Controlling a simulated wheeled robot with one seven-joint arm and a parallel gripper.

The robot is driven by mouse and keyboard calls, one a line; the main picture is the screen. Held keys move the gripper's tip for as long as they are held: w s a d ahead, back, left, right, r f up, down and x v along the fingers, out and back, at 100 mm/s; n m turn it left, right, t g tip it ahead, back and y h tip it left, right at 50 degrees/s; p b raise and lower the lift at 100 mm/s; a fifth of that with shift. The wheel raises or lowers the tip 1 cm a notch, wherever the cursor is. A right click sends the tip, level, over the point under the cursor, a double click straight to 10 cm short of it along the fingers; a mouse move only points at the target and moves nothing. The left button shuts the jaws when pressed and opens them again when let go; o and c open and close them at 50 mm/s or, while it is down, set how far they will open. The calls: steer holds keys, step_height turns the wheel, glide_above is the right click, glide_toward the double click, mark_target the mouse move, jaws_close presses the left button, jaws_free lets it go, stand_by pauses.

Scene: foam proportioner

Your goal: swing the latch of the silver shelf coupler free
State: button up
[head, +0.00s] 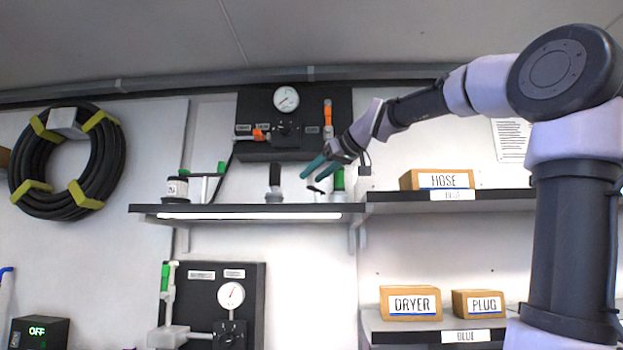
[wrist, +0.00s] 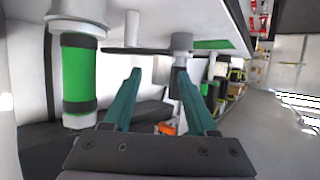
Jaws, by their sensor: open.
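On the upper shelf (head: 240,208), a fitting with a black top and silver base (head: 274,196) stands left of my gripper (head: 318,165). A green-handled fitting (head: 338,180) stands just right of the fingertips, with a small dark lever (head: 316,190) beside it. In the wrist view, a silver post (wrist: 181,42) with a dark flat bar (wrist: 130,50) lies beyond the fingertips, near the right one. My gripper's two teal fingers (wrist: 158,76) are apart with nothing between them. Which of these is the silver coupler's latch is hard to tell.
A large green cylinder with pale ends (wrist: 80,72) is close at the left in the wrist view. A dark gauge panel (head: 262,110) hangs behind the shelf. A HOSE box (head: 437,180) stands on the right shelf.

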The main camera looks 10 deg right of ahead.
steer(key=v, duration=0.9)
steer(key=shift+f, duration=0.15)
